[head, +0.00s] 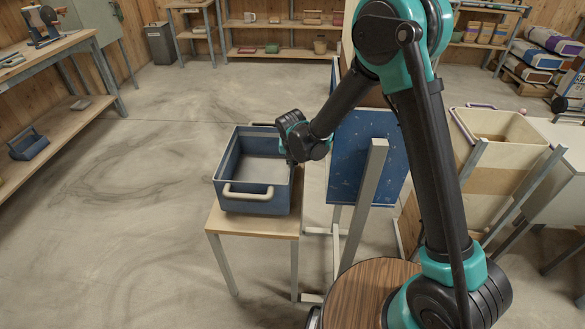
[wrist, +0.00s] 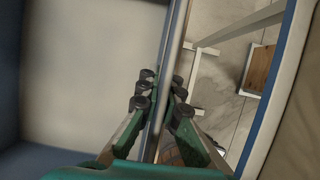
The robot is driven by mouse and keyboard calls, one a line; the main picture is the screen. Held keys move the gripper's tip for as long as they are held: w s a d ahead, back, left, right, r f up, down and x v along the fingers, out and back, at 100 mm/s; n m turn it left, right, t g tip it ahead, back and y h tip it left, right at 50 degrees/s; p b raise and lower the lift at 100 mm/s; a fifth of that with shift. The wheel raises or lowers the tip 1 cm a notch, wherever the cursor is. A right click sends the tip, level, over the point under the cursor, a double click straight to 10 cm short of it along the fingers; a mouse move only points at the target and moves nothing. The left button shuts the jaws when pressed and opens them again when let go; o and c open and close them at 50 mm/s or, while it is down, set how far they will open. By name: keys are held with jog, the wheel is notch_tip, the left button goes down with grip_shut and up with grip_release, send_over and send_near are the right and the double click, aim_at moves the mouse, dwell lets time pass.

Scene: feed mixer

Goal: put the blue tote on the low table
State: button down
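The blue tote (head: 256,206) stands upright and empty on a small low table with a wooden top (head: 226,220) and pale metal legs. A cream handle shows on its near side. My gripper (head: 287,152) is at the tote's right wall; in the head view the wrist hides its fingers. In the wrist view my gripper (wrist: 162,92) has its fingers on both sides of the tote's rim (wrist: 172,45), close in against it. The tote's inside fills the left of the wrist view.
A blue board (head: 362,150) on a metal frame stands just right of the tote, with a cream bin (head: 500,130) beyond it. A workbench (head: 55,50) runs along the left. Shelves line the back wall. The floor left of the table is clear.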

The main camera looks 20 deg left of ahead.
jog(key=shift+f, duration=1.55)
jog(key=c, duration=1.7)
grip_release()
jog(key=v, duration=1.2)
jog(key=shift+s, duration=0.1)
